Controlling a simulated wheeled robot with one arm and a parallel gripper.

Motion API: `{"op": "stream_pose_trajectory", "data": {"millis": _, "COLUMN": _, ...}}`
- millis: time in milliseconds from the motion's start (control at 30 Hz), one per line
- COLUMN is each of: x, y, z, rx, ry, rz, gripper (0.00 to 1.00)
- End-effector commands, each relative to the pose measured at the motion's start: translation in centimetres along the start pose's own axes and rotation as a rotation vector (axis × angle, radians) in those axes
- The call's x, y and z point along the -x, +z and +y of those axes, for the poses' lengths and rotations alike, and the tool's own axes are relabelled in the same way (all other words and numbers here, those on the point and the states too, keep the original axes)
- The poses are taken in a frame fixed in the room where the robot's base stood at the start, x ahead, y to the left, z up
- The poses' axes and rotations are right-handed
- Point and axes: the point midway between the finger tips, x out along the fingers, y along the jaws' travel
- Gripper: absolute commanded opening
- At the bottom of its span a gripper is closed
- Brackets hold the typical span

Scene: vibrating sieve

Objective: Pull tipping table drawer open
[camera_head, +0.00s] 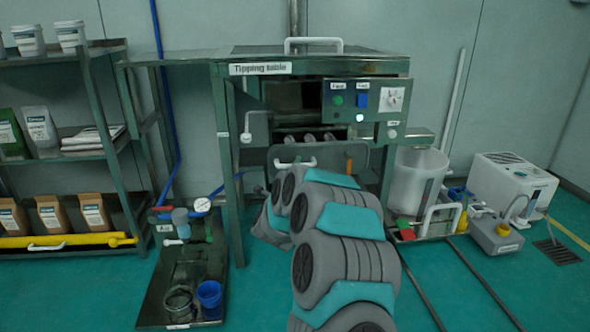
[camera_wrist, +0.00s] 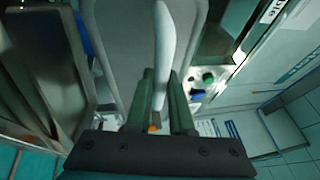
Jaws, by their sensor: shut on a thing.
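The tipping table (camera_head: 312,68) stands at the middle back, with its name label on the front edge. Below its control box is the grey drawer front (camera_head: 345,158) with a white bar handle (camera_head: 295,164). Several rounded grey shapes show just above the drawer front; I cannot tell how far out the drawer stands. In the wrist view, my gripper (camera_wrist: 165,105) has its two dark green fingers shut on the white handle (camera_wrist: 164,45), with the grey drawer front (camera_wrist: 125,45) behind it. In the head view my arm hides the gripper.
A control box (camera_head: 362,100) with buttons and a knob sits above the drawer. A shelf rack (camera_head: 95,85) stands at left. A clear bin (camera_head: 415,175) and white machine (camera_head: 510,180) stand right.

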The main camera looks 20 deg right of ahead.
Motion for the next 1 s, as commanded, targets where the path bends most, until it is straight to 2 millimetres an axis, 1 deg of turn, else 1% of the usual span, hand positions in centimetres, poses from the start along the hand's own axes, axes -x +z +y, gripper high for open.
{"op": "stream_pose_trajectory", "data": {"millis": 33, "x": 0.9, "y": -0.3, "z": 0.4, "rx": -0.001, "ry": 0.006, "rz": 0.0, "gripper": 0.0}}
{"op": "stream_pose_trajectory", "data": {"millis": 100, "x": 1.8, "y": -0.7, "z": 0.0, "rx": -0.002, "ry": 0.004, "rz": -0.001, "gripper": 0.0}}
{"op": "stream_pose_trajectory", "data": {"millis": 300, "x": 3.6, "y": -1.5, "z": -0.4, "rx": 0.001, "ry": 0.004, "rz": 0.0, "gripper": 0.0}}
{"op": "stream_pose_trajectory", "data": {"millis": 500, "x": 4.3, "y": -1.8, "z": -0.8, "rx": 0.0, "ry": 0.001, "rz": 0.001, "gripper": 0.0}}
{"op": "stream_pose_trajectory", "data": {"millis": 867, "x": 4.4, "y": -1.8, "z": -0.9, "rx": 0.001, "ry": 0.001, "rz": 0.0, "gripper": 0.0}}
{"op": "stream_pose_trajectory", "data": {"millis": 900, "x": 4.4, "y": -1.8, "z": -0.9, "rx": 0.001, "ry": 0.001, "rz": 0.0, "gripper": 0.21}}
{"op": "stream_pose_trajectory", "data": {"millis": 1000, "x": 4.4, "y": -1.8, "z": -0.9, "rx": 0.001, "ry": 0.001, "rz": 0.0, "gripper": 0.32}}
